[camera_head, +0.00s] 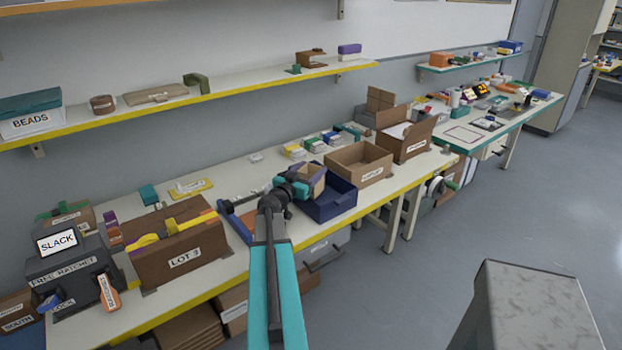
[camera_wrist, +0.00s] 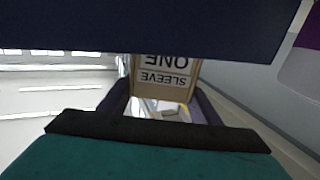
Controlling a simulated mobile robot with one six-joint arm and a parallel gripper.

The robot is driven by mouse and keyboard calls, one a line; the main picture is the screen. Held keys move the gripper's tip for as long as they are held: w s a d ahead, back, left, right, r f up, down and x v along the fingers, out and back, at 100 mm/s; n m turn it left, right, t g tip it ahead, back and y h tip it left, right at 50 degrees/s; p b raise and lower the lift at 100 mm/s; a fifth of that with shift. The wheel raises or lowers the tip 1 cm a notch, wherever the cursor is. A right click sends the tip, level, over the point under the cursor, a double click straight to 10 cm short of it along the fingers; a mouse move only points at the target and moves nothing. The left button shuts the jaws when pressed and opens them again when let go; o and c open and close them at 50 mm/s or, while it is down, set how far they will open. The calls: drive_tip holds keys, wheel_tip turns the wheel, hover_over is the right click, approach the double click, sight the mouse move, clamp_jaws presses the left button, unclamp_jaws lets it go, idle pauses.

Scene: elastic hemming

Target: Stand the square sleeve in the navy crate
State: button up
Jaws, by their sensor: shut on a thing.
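The square sleeve (camera_head: 317,180), brown with a purplish edge, is at my gripper (camera_head: 296,187) in the head view. My gripper is shut on it. The sleeve appears over the back left part of the navy crate (camera_head: 334,207); I cannot tell whether its lower end touches the crate floor. In the wrist view a brown face labelled "SLEEVE ONE" (camera_wrist: 165,76) shows upside down, with dark strips on both sides. A dark navy band crosses the top of that view. The fingertips' contact with the sleeve is hidden.
An open cardboard box (camera_head: 358,166) stands right of the crate, with a taller open carton (camera_head: 405,137) beyond it. The LOT 3 box (camera_head: 178,250) stands to the left on the bench. Small coloured packs (camera_head: 315,144) lie behind the crate. A long shelf (camera_head: 230,92) runs above.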

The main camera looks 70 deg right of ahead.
drive_tip(key=shift+f+p, duration=0.5)
drive_tip(key=shift+f, duration=1.1)
drive_tip(key=shift+f+b, duration=0.2)
drive_tip(key=shift+b, duration=0.15)
drive_tip(key=o, duration=1.4)
drive_tip(key=shift+r+p, duration=0.25)
drive_tip(key=shift+p, duration=0.15)
drive_tip(key=shift+a+f, duration=0.15)
drive_tip(key=shift+a, duration=0.15)
drive_tip(key=shift+w+a+b, duration=0.35)
drive_tip(key=shift+a+b, duration=0.4)
drive_tip(key=shift+a, duration=1.15)
drive_tip(key=shift+w+a+b, duration=0.35)
drive_tip(key=shift+a+b, duration=0.45)
drive_tip(key=shift+a, duration=1.05)
drive_tip(key=shift+w+a+b, duration=0.35)
drive_tip(key=shift+a+b, duration=0.4)
drive_tip(key=shift+a, duration=1.15)
